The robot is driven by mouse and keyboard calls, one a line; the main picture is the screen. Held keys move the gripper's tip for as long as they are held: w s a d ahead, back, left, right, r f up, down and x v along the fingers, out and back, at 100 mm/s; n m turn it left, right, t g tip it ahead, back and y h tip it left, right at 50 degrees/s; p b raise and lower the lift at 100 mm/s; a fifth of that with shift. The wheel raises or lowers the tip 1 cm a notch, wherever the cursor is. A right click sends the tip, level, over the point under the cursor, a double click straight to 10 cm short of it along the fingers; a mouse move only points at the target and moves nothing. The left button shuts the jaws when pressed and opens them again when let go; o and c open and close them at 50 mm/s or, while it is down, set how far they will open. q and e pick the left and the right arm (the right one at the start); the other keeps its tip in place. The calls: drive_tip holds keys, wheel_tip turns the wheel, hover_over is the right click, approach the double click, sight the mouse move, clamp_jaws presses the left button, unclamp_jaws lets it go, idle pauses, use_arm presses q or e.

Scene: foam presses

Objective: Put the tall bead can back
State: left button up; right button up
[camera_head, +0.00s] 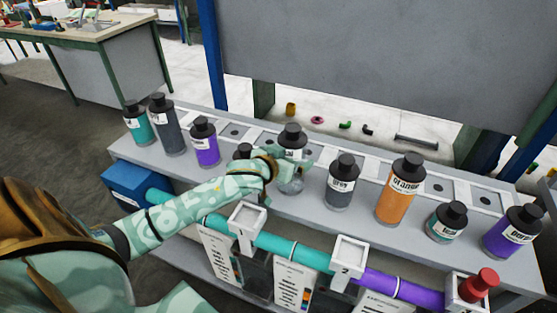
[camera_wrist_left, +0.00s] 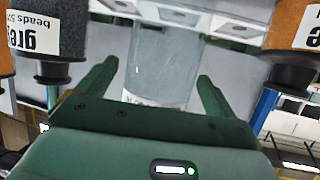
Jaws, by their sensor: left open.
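A pale grey can with a black cap (camera_head: 291,131) stands upright near the middle of the grey bench. Its body also shows in the left wrist view (camera_wrist_left: 165,65). My left gripper (camera_head: 287,168) reaches in from the left at that can, hiding part of its body and label. Its green fingers (camera_wrist_left: 155,88) are open, one on each side of the can, with gaps visible. Whether the can's base touches the bench is hard to tell. My right gripper is not in view.
A grey can (camera_head: 341,184) and a tall orange can (camera_head: 397,191) stand to the right, then a short teal can (camera_head: 446,223) and a purple can (camera_head: 511,231). A purple can (camera_head: 205,146) and a tall dark can (camera_head: 167,128) stand left. Pipes run along the front.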

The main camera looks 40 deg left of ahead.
use_arm(q)
drive_tip(key=p+v, duration=0.2)
drive_tip(key=v, duration=0.8)
drive_tip(key=shift+s+r, duration=0.2)
drive_tip(key=shift+s, duration=0.15)
